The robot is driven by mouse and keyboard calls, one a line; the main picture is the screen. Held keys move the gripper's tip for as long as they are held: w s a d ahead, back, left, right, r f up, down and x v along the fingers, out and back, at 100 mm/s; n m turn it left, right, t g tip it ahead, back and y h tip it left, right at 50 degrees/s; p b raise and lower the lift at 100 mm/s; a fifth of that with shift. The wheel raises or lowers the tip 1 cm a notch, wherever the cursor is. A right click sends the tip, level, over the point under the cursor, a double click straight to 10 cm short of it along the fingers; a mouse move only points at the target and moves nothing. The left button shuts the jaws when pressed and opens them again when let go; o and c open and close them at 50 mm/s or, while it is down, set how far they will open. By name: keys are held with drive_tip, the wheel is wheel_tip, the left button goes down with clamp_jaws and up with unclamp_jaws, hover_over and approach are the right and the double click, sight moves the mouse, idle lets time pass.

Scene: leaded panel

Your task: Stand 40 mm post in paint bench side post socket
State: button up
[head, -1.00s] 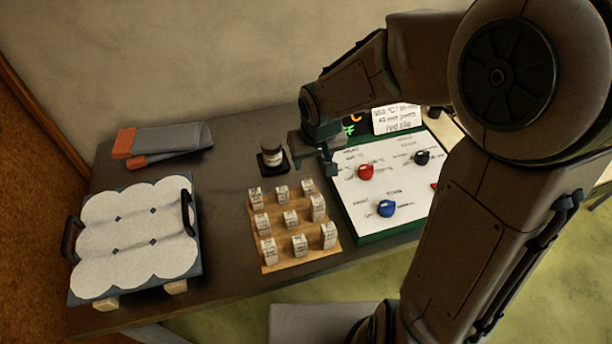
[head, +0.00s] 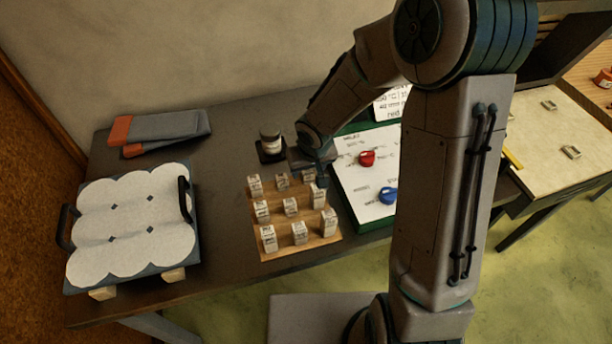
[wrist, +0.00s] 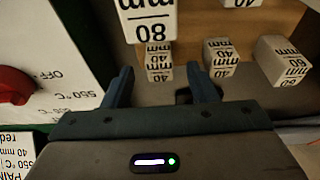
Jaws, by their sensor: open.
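A wooden rack (head: 329,244) on the dark table holds several white labelled posts. My gripper (wrist: 162,86) is open above the rack's back right corner, its fingers on either side of a short post (wrist: 158,64) whose number I cannot read surely. This post also shows in the head view (head: 308,176) just below my gripper (head: 312,162). A taller 80 mm post (wrist: 148,22) stands beyond it. A post that seems marked 40 mm (wrist: 220,58) and a 60 mm post (wrist: 284,60) stand to the right. A pale bench (head: 535,165) has small square fittings (head: 571,152); I cannot tell which is the socket.
A green-framed panel (head: 372,230) with red and blue knobs is right of the rack. A dark jar (head: 270,142) stands behind the rack. The table between tray and rack is clear.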

drive_tip(key=shift+w+f, duration=0.15)
drive_tip(key=shift+f, duration=0.5)
drive_tip(key=c, duration=1.1)
drive_tip(key=shift+r, duration=0.15)
